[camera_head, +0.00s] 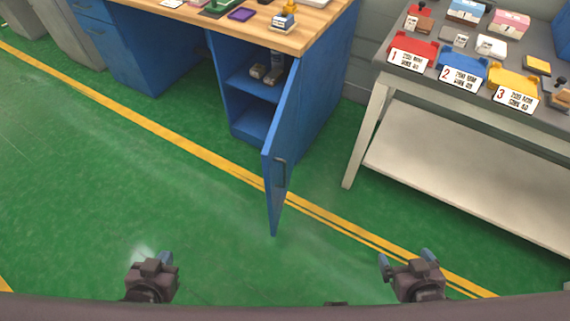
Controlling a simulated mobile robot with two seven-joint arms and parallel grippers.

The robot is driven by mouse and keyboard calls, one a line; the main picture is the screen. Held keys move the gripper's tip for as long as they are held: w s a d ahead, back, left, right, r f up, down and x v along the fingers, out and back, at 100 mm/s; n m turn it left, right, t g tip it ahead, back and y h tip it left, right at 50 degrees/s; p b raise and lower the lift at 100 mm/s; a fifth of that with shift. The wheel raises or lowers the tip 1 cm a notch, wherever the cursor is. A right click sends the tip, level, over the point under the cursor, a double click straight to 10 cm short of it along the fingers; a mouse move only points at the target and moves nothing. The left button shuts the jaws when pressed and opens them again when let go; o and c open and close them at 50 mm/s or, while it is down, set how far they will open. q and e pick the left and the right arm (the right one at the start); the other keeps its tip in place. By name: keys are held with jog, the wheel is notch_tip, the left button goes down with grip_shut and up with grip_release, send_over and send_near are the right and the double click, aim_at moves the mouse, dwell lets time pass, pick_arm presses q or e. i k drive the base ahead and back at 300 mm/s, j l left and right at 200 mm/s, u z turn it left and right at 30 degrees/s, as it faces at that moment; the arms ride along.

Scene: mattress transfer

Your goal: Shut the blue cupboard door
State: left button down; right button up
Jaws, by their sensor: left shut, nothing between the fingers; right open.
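The blue cupboard door (281,150) stands open, swung out toward me from the right side of the cupboard (330,95) opening. A dark handle (281,172) is on the door's right-hand face. Inside the cupboard is a shelf (245,85) with a few small items on it. My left gripper (160,262) is shut and empty at the bottom left, well short of the door. My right gripper (405,258) is open and empty at the bottom right, apart from the door.
A wooden worktop (190,14) with small items lies above the cupboard. At the right stands a grey table (384,85) with red, blue and yellow bins and a lower shelf (450,165). The green floor (110,190) between me and the door is clear.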

aim_at(279, 152)
jog(key=i+l+u, duration=0.35)
jog(key=l, duration=0.25)
jog(key=i+l+u, duration=0.15)
jog(key=l, duration=0.2)
